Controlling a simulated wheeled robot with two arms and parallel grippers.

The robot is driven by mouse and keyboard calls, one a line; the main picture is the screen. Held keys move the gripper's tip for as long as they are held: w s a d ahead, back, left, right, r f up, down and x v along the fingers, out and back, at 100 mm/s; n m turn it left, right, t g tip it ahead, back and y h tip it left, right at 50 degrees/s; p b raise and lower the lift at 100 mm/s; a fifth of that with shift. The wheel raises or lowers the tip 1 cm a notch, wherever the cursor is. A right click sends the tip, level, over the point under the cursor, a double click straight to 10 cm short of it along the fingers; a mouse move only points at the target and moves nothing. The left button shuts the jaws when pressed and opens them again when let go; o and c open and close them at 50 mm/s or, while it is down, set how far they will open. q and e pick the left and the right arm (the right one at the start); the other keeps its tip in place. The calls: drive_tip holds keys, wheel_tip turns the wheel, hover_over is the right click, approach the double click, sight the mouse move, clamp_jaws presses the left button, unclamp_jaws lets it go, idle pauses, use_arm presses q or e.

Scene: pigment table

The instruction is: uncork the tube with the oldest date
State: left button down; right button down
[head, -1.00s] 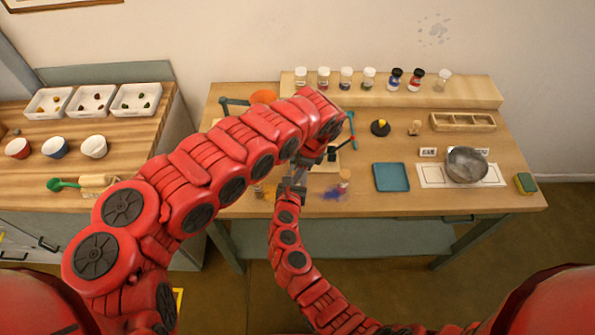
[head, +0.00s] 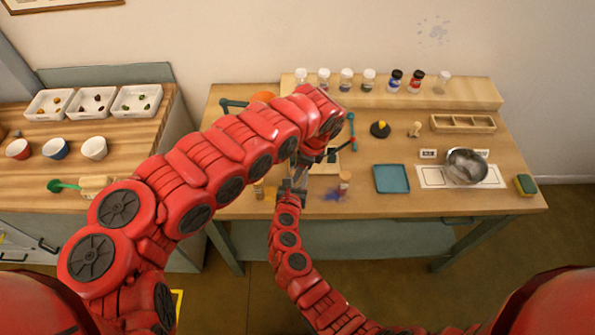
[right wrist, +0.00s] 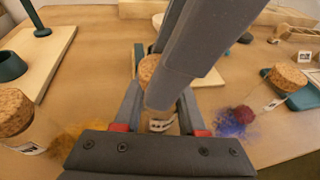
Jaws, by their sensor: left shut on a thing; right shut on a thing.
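In the right wrist view my right gripper (right wrist: 160,130) is shut on a labelled tube (right wrist: 161,120), mostly hidden. My left gripper (right wrist: 168,82) crosses over it, shut, with a cork (right wrist: 147,70) at its fingers. I cannot tell whether this cork is still seated in the tube. In the head view my left gripper (head: 304,164) is just above my right gripper (head: 293,186). A second corked tube (right wrist: 14,112) is at the left of the wrist view, and a third (right wrist: 284,80), with a tag and reddish contents, at the right. The dates are unreadable.
Yellow (right wrist: 85,133) and blue (right wrist: 235,122) pigment spills lie on the table. A teal tray (head: 391,178), a metal bowl (head: 466,165) and a sponge (head: 525,184) are to the right. Several jars (head: 369,78) stand on the rear shelf. Bare wood lies in front of the tray.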

use_arm(q)
drive_tip(key=shift+r, duration=0.55)
drive_tip(key=shift+r, duration=2.05)
use_arm(e)
drive_tip(key=shift+c, duration=2)
unclamp_jaws()
use_arm(q)
drive_tip(key=shift+f, duration=0.1)
